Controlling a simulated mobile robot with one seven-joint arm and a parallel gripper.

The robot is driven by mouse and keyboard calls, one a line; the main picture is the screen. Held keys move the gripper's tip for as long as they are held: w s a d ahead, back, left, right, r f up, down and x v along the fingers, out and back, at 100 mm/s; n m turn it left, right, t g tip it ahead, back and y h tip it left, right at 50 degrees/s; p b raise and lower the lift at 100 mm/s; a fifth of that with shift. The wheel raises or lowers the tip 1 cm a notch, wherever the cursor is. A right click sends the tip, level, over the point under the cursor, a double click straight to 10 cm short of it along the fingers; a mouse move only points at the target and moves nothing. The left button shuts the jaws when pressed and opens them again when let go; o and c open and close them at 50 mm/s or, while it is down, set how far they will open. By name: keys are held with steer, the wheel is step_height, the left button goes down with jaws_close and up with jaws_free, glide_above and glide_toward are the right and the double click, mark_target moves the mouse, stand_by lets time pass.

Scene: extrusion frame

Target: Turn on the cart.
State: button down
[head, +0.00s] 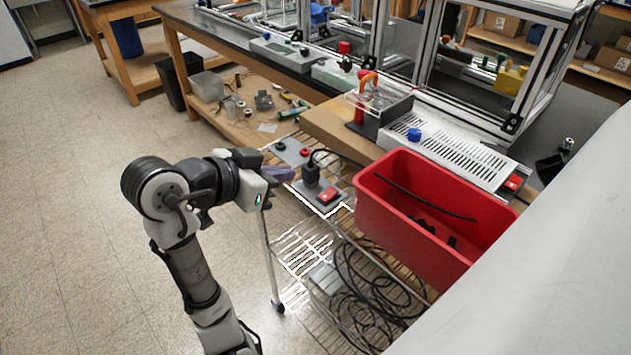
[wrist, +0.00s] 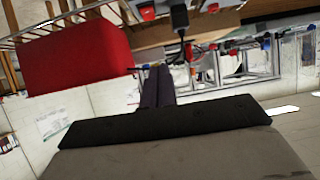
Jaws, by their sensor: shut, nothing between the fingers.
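The cart (head: 300,250) is a wire-shelf cart beside the wooden bench in the head view. On its top lies a grey switch box with a red rocker switch (head: 328,196) and a black plug (head: 311,174) standing in it. I cannot tell which way the rocker is set. My gripper (head: 287,174) is shut and empty, its purple-grey fingers just left of the plug and apart from the switch in the picture. In the wrist view the shut fingers (wrist: 158,85) point toward the plug (wrist: 180,18) and a red switch (wrist: 147,12) at the top edge.
A red bin (head: 400,215) stands right of the switch box, close to it. A grey panel with black and red knobs (head: 291,151) lies behind my gripper. Black cables (head: 365,285) are coiled on the lower shelf. The floor (head: 75,190) on the left is clear.

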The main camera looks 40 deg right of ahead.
steer(key=shift+s+d+f+g, duration=0.15)
steer(key=shift+s+f+g, duration=0.1)
steer(key=shift+s+g, duration=0.15)
glide_above(325, 197)
steer(key=a, duration=0.1)
steer(key=f, duration=0.4)
steer(key=shift+a+f, duration=0.2)
steer(key=shift+f, duration=0.15)
steer(key=f, duration=0.1)
steer(key=d+f, duration=0.1)
steer(key=f, duration=0.1)
steer(key=shift+d+f, duration=0.2)
steer(key=shift+f, duration=0.3)
